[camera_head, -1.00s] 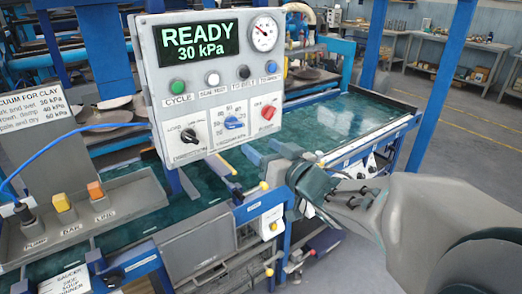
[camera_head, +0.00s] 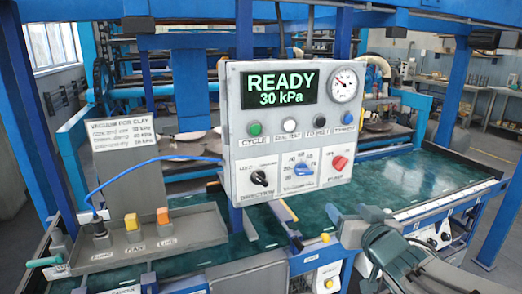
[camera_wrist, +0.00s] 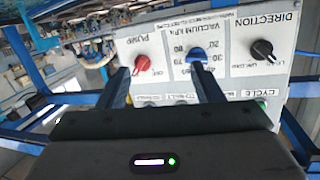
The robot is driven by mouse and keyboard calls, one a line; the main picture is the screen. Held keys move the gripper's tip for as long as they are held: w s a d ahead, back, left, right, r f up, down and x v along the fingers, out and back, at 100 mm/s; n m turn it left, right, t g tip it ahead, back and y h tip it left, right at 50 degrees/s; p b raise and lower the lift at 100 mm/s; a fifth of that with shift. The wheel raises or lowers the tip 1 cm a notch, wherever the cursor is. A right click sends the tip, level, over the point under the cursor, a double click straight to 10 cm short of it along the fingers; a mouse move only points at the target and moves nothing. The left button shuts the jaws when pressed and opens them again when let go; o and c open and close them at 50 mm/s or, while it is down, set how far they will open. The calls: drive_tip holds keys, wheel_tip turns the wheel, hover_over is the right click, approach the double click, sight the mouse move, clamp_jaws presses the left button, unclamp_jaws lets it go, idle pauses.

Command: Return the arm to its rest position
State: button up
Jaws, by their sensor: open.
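My gripper (camera_head: 354,220) is at the lower right of the grey control panel (camera_head: 240,133) in the head view, apart from its knobs. In the wrist view the panel (camera_wrist: 228,24) looks upside down. The two dark fingers of my gripper (camera_wrist: 161,82) are spread there with nothing between them. The panel's screen (camera_head: 280,89) reads READY 30 kPa. Below it are a black direction knob (camera_head: 259,178), a blue vacuum knob (camera_head: 304,170) and a red pump knob (camera_head: 338,163).
A grey tray (camera_head: 190,238) with labelled plugs and a blue cable stands at the left, below a vacuum sign (camera_head: 125,143). The green machine bed (camera_head: 430,178) runs behind my gripper. A blue post (camera_head: 500,220) stands at the right.

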drive_tip(key=s+a+f+g, duration=0.3)
drive_tip(key=s+f+g, duration=0.3)
drive_tip(key=s, duration=0.1)
drive_tip(key=s+a+f+g+h, duration=0.1)
drive_tip(key=s+a+f+g, duration=0.3)
drive_tip(key=s+f+g, duration=0.2)
drive_tip(key=shift+s+f+g, duration=0.2)
drive_tip(key=shift+s+g, duration=0.5)
drive_tip(key=shift+s, duration=0.55)
